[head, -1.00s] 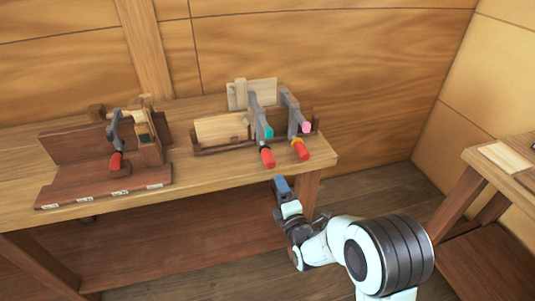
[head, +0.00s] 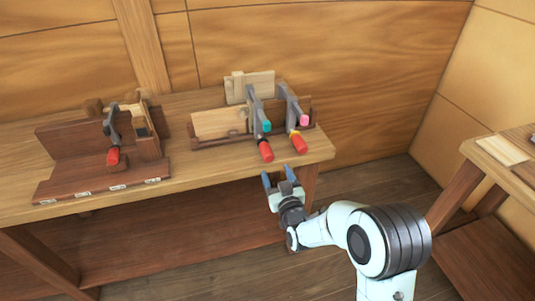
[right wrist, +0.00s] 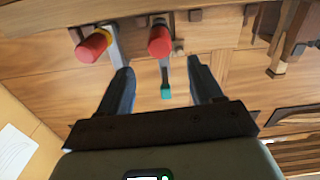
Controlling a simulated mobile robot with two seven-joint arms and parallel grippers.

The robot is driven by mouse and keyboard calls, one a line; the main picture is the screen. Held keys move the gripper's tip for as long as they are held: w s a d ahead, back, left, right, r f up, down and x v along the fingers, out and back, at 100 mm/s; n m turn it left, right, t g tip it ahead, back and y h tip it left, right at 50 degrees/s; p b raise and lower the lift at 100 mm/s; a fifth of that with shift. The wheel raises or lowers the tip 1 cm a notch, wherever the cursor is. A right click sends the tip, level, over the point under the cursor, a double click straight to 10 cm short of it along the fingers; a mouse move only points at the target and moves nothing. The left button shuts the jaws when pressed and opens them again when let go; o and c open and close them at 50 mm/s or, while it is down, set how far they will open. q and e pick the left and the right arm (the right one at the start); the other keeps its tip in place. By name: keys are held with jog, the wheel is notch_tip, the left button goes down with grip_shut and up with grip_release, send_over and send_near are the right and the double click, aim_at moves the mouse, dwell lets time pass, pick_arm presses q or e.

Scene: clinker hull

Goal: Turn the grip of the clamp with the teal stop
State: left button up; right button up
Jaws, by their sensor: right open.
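The clamp with the teal stop (head: 267,126) has a grey bar and a red grip (head: 266,151) that hangs over the bench's front edge. In the right wrist view its red grip (right wrist: 159,40) and teal stop (right wrist: 165,93) show, the stop lying between my finger lines. My right gripper (head: 279,177) is open and empty, in front of and below the grip, apart from it. Its two blue fingers also show in the right wrist view (right wrist: 162,82), spread wide. My left gripper is in neither view.
A second clamp with a pink stop (head: 304,120) and a yellow-collared red grip (head: 299,143) stands just to the right. A wooden jig (head: 103,185) with another red-gripped clamp (head: 113,156) sits at left on the bench (head: 215,178). A side table (head: 490,150) stands at right.

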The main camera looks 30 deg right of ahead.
aim_at(269, 158)
jog(key=x, duration=1)
jog(key=shift+p, duration=0.3)
jog(key=c, duration=1)
